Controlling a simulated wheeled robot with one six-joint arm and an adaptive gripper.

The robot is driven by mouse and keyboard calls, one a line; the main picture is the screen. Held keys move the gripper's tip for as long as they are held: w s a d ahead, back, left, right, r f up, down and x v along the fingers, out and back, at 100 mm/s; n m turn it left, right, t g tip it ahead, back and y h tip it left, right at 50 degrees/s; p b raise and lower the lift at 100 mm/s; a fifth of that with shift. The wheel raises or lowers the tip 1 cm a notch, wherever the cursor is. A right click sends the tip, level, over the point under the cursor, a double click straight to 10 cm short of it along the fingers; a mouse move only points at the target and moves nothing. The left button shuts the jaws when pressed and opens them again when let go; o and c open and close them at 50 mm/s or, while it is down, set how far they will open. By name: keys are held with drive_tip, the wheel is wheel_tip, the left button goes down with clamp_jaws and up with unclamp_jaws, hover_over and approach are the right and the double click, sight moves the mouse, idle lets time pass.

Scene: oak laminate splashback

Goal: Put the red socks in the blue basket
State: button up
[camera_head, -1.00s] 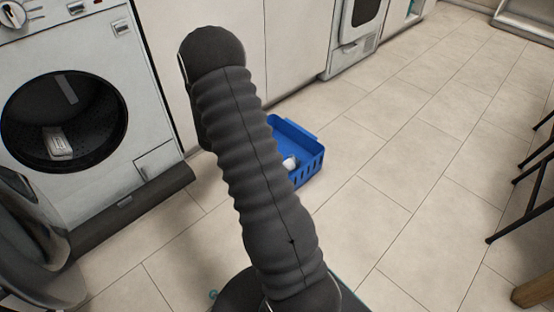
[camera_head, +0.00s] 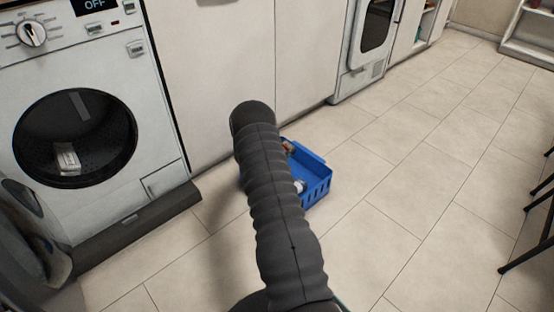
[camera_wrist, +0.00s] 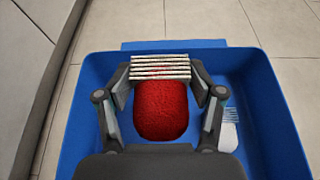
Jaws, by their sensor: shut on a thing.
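The red socks (camera_wrist: 160,112), with a pale striped band, are between the fingers of my gripper (camera_wrist: 161,92), which is shut on them. In the wrist view they are over the inside of the blue basket (camera_wrist: 255,90); how high above its floor I cannot tell. In the head view the basket (camera_head: 320,190) stands on the floor, partly hidden by my arm, which also hides most of the gripper. A small white thing (camera_wrist: 228,137) lies in the basket at the right; it also shows in the head view (camera_head: 299,186).
A washing machine (camera_head: 150,130) stands at the left with its door (camera_head: 35,225) open and a pale item (camera_head: 67,158) in the drum. White cabinets (camera_head: 225,75) line the back. Dark stool legs (camera_head: 528,245) are at the right. The tiled floor between is clear.

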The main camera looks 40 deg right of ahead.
drive_tip(key=w+a+f+b, duration=0.1)
drive_tip(key=w+f, duration=0.3)
drive_tip(key=f, duration=0.2)
drive_tip(key=shift+w+a+f, duration=0.2)
drive_tip(key=shift+a+f, duration=0.1)
drive_tip(key=shift+f, duration=0.1)
drive_tip(key=shift+f, duration=0.6)
drive_tip(key=o, duration=1.3)
drive_tip(key=shift+o, duration=0.2)
